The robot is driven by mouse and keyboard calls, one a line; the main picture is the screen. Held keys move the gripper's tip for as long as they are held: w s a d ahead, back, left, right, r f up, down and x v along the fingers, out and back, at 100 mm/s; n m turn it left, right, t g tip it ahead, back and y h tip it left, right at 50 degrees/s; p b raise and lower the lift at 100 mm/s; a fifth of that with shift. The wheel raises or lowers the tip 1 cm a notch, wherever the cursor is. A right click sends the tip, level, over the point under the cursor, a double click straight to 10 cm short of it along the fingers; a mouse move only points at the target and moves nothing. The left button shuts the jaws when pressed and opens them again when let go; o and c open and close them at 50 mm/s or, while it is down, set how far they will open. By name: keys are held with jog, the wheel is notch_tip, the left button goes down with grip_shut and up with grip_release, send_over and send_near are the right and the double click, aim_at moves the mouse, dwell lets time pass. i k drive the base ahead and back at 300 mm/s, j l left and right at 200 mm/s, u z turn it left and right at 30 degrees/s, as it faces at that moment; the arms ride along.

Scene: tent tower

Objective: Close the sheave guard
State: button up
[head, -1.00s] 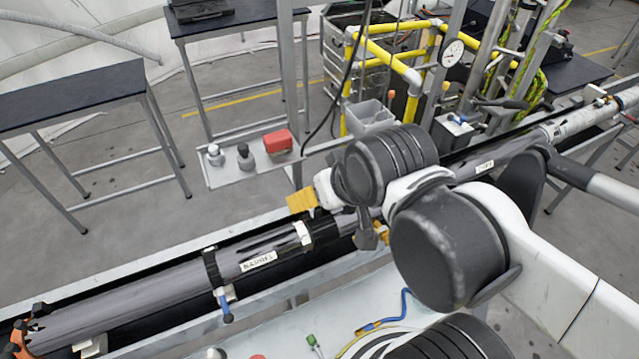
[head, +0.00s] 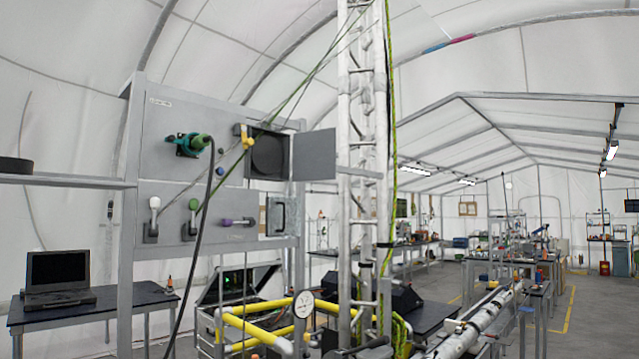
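A grey panel cabinet (head: 170,122) stands at left centre in the head view. A square opening in its upper right holds a dark round wheel (head: 268,156), which looks like the sheave. A flat grey door (head: 314,155), which looks like the sheave guard, is swung out to the right of this opening and stands open. A yellow fitting (head: 246,138) sits at the opening's upper left, with ropes passing by it. My gripper and arm are not in this view.
A lattice tower (head: 362,170) with a green-yellow rope stands just right of the door. The cabinet also carries a green connector (head: 193,143) with a black cable and several coloured handles. Yellow rails (head: 250,325) and a gauge (head: 303,304) stand below.

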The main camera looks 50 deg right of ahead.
aim_at(314, 153)
jog(key=k+l+u, duration=0.15)
jog(key=l, duration=0.35)
jog(key=k+l+u, duration=0.1)
jog(key=l, duration=0.35)
jog(key=k+l+u, duration=0.15)
jog(key=k+l, duration=0.15)
jog(key=l, duration=0.15)
jog(key=k+l+u, duration=0.15)
jog(key=l, duration=0.25)
jog(key=k+l+u, duration=0.15)
jog(key=k+l, duration=0.15)
jog(key=l, duration=0.1)
